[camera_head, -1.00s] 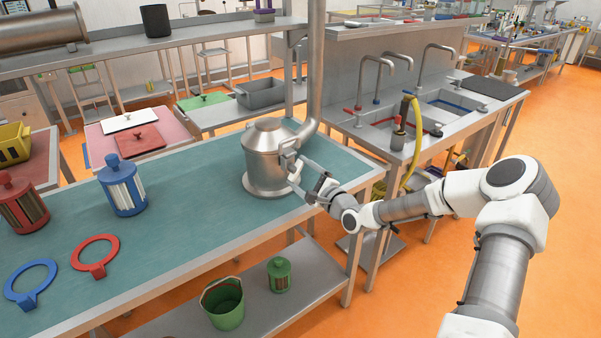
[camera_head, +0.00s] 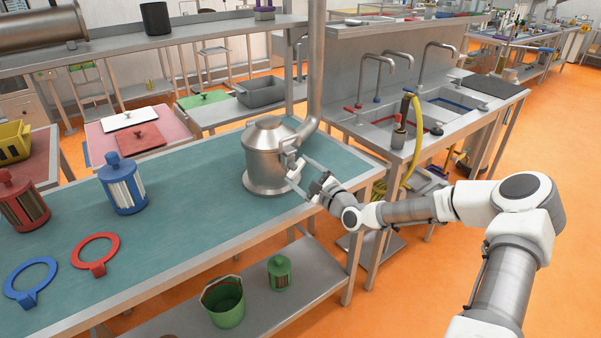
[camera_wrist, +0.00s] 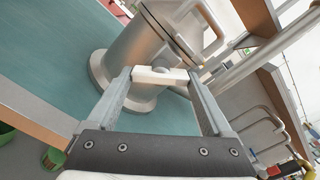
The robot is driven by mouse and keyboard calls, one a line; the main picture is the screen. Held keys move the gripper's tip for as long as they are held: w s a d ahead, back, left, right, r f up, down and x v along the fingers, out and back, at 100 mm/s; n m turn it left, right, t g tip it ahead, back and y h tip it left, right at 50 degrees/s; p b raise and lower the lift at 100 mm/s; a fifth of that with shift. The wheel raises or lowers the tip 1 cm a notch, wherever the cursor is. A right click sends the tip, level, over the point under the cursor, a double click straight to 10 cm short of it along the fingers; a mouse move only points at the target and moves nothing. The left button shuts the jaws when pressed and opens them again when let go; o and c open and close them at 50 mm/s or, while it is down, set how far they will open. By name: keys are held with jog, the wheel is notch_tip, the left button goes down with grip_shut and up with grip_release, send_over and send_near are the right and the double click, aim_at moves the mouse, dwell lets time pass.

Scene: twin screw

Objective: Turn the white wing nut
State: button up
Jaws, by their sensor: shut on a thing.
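The white wing nut (camera_wrist: 160,75) is on the side of a steel pot-like vessel (camera_head: 268,160) that stands on the teal table. In the wrist view the wing nut lies crosswise between my two fingertips, touching both. My gripper (camera_wrist: 161,82) is shut on it; the fingers stand apart by the nut's length. In the head view my gripper (camera_head: 297,172) reaches in from the right at the vessel's right side, and the nut is small and hard to make out there.
A steel pipe (camera_head: 315,70) rises behind the vessel. Blue (camera_head: 122,188) and red (camera_head: 22,205) canisters and two rings (camera_head: 96,251) are at the left of the table. A green bucket (camera_head: 224,303) is on the lower shelf. The sink counter (camera_head: 440,110) is at the right.

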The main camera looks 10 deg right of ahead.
jog(key=o, duration=1.1)
jog(key=shift+o, duration=0.2)
jog(key=shift+s+d, duration=0.1)
jog(key=v, duration=1.7)
jog(key=shift+s, duration=0.1)
